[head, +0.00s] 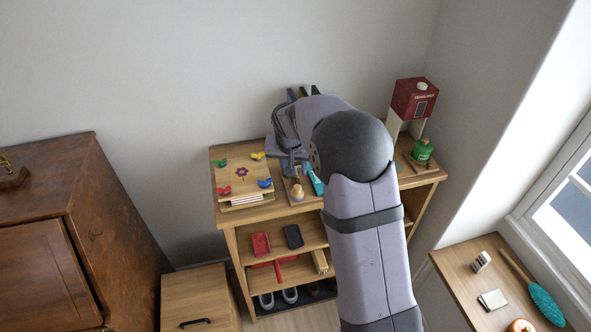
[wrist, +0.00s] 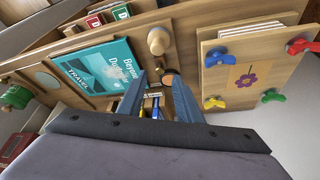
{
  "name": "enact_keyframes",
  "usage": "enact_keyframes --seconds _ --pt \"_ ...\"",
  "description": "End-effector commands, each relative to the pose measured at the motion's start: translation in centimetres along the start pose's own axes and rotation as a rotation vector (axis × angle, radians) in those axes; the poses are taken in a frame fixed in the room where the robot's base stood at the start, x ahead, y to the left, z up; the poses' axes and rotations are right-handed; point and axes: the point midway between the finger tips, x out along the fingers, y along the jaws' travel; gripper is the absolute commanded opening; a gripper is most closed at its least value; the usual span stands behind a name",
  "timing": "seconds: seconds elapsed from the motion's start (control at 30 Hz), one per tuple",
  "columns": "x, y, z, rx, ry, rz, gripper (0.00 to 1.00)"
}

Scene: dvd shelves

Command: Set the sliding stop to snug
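My gripper (wrist: 160,82) points down toward the shelf top, its two blue-grey fingers apart with nothing clearly held. In the head view my gripper (head: 290,165) is over the middle of the shelf top, partly hidden by my arm. A pale wooden peg with a round head (wrist: 158,40) stands just beyond the fingertips; it also shows in the head view (head: 297,193). It may be the sliding stop, but I cannot tell for sure. A teal travel case (wrist: 100,68) lies beside it, partly hidden in the head view (head: 316,180). A small dark round part (wrist: 168,76) shows near the fingertips.
A wooden flower press (head: 242,177) with coloured wing nuts stands on the left of the shelf top. Red and dark cases (head: 261,244) are on a lower shelf. A brown cabinet (head: 40,270) stands left.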

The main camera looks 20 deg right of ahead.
Motion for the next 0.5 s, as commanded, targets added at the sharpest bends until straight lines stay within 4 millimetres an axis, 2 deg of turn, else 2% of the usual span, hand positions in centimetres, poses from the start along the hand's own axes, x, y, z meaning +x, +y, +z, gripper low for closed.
enact_keyframes --seconds 0.23,0.5 --pt "2.6 0.0 -0.1 -0.001 0.0 0.0 0.32" --pt "3.8 0.0 0.0 -0.001 0.001 -0.001 0.32"
